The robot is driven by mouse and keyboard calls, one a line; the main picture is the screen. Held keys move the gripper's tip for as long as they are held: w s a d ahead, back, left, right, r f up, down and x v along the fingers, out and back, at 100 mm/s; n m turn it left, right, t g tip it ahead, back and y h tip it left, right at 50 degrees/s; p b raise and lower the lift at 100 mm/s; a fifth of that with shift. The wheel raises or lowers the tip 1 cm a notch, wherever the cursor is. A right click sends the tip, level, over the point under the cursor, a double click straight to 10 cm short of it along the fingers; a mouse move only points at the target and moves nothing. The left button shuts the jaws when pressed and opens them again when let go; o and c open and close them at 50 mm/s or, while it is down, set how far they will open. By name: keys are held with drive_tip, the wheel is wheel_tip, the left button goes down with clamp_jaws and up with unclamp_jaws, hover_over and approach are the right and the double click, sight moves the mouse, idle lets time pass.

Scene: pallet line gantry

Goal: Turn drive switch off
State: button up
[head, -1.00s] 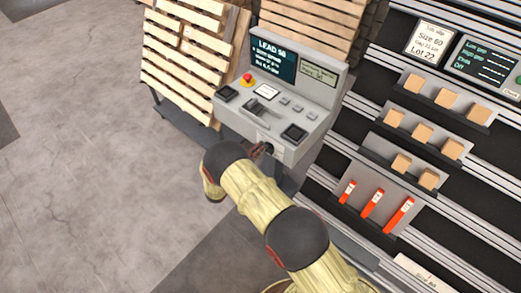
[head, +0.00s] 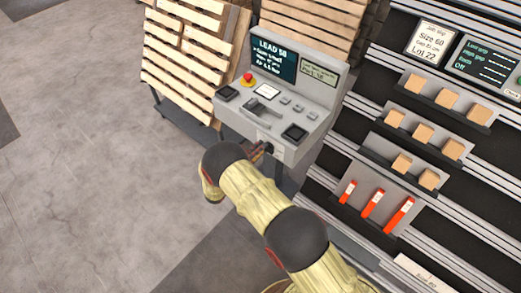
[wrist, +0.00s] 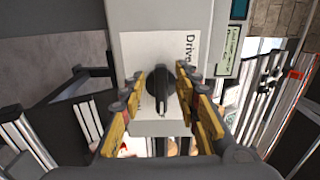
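The drive switch (wrist: 155,84) is a dark rotary knob on a white plate (wrist: 135,50) marked "Drive", seen in the wrist view on the front of a grey console. My gripper (wrist: 157,95) has its yellow-padded fingers on both sides of the knob, with visible gaps between pads and knob. The knob's pointer lies roughly along the picture's vertical. In the head view my gripper (head: 262,149) is at the console's front face, and the switch is mostly hidden there by my arm.
The console (head: 285,105) carries a screen, a red emergency button (head: 247,79) and small keys. Wooden pallets (head: 190,55) stand behind it at left. A rack with wooden blocks (head: 423,133) and red-orange pieces (head: 372,203) is at right. The floor at left is clear.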

drive_tip(key=v, duration=1.1)
drive_tip(key=shift+s+a, duration=0.15)
drive_tip(key=shift+a, duration=0.05)
